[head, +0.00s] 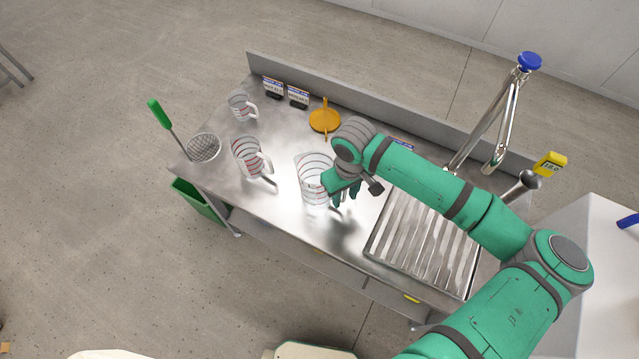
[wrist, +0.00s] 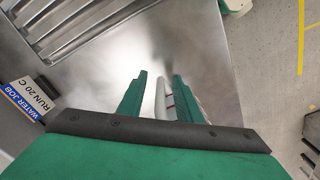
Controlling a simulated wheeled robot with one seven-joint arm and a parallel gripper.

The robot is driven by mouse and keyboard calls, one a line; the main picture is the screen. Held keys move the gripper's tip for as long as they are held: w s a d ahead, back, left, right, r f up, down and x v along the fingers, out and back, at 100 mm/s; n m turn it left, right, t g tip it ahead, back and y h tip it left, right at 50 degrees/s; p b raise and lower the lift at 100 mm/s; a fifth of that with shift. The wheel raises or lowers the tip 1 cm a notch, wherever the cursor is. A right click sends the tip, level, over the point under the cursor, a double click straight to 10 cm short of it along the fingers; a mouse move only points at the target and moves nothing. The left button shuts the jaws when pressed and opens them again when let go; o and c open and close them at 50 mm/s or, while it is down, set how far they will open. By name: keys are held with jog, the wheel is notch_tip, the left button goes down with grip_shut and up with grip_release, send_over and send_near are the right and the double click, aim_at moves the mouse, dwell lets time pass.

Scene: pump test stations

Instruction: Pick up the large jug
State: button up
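The large jug (head: 311,172) is clear, with dark and red level lines. It stands upright on the steel bench in the head view, the rightmost and largest of three jugs. My gripper (head: 345,192) is at its right side, where the handle is mostly hidden by my fingers. In the wrist view, my gripper (wrist: 158,95) has two green fingers spread apart, with a pale strip of the jug (wrist: 160,98), seemingly its handle, between them. A gap shows beside the left finger; contact at the right finger is unclear.
A medium jug (head: 248,158) and a small jug (head: 240,105) stand to the left on the bench (head: 285,225). An orange lid-like item (head: 324,119) and label cards (head: 298,96) are behind. A ribbed drainer (head: 420,245) lies right. A mesh strainer (head: 204,147) is at the left edge.

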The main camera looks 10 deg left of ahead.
grip_shut()
dwell(0.3)
